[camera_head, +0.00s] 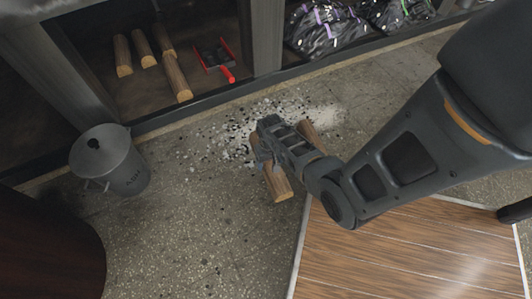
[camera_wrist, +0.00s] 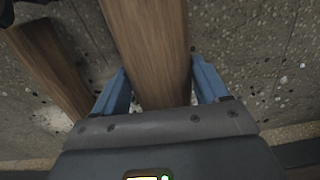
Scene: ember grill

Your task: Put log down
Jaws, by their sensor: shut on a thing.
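My gripper (camera_head: 266,150) is over the floor near the middle of the head view, shut on a brown log (camera_head: 278,184). In the wrist view the held log (camera_wrist: 148,40) runs between the two blue fingers (camera_wrist: 158,80). A second log (camera_head: 312,136) shows behind my gripper in the head view, partly hidden by it. It also shows at the left of the wrist view (camera_wrist: 52,65), apart from the held log. I cannot tell whether the held log touches the floor.
Ash and dark bits (camera_head: 300,108) lie on the floor by the shelf. Several logs (camera_head: 142,48) and a red-handled dustpan (camera_head: 216,60) lie in the shelf bay. A grey ash bucket (camera_head: 112,165) stands left. Black bags (camera_head: 325,25) fill the right bay.

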